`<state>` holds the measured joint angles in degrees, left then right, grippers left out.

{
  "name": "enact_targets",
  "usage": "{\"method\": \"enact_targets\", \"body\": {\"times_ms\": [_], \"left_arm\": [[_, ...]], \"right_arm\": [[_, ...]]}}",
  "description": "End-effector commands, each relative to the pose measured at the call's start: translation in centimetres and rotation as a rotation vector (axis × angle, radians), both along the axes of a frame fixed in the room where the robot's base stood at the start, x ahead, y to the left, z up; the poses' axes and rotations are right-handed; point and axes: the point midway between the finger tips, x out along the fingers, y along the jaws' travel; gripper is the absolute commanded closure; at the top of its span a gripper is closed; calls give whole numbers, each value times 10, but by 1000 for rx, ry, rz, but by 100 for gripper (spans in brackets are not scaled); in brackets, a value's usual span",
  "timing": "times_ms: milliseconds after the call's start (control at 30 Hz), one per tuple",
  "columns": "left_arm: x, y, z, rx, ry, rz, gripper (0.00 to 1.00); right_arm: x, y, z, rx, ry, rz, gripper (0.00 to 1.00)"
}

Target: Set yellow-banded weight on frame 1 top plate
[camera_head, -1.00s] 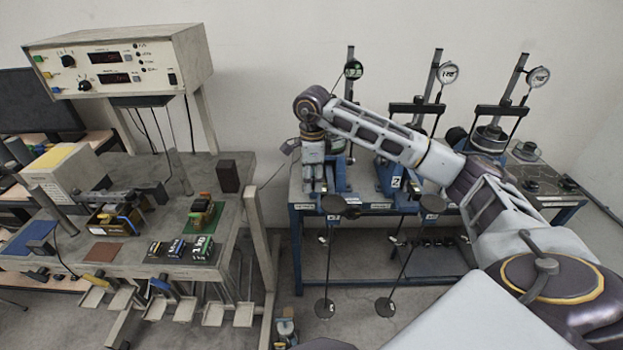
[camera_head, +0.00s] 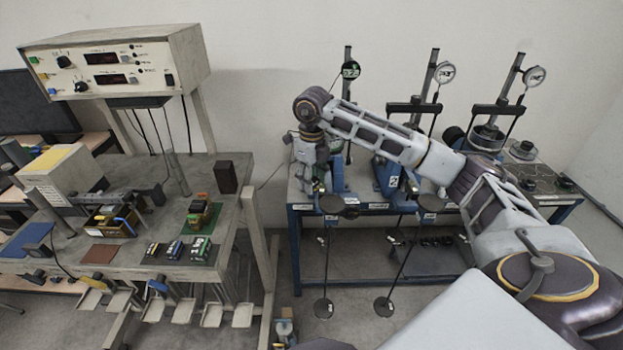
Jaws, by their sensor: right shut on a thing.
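Frame 1 (camera_head: 338,172) is the leftmost of three blue lever frames on the bench against the wall. Its dark round top plate (camera_head: 331,203) sits at the bench's front edge, at the upper end of a thin rod. My right gripper (camera_head: 319,190) points down just above and slightly left of this plate. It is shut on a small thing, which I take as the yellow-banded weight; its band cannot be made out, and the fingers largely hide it. I cannot tell whether it touches the plate. My left gripper is not in view.
A lower disc (camera_head: 323,308) hangs under frame 1's plate. The second frame's plate (camera_head: 430,202) is to the right. My right arm passes before the frames. A grey workbench (camera_head: 125,262) with small dark blocks (camera_head: 200,249) and an instrument console (camera_head: 115,68) stands at left.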

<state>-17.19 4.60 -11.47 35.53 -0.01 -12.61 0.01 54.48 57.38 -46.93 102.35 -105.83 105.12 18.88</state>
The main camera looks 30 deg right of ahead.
Motion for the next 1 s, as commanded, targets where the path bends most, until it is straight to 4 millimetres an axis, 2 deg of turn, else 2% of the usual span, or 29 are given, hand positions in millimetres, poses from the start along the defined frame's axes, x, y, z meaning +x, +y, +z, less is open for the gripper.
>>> {"method": "enact_targets", "body": {"times_ms": [700,1000], "left_arm": [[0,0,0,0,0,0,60],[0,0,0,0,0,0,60]], "right_arm": [[-2,-1,0,0,-1,-576,80],[-2,-1,0,0,-1,-727,80]]}}
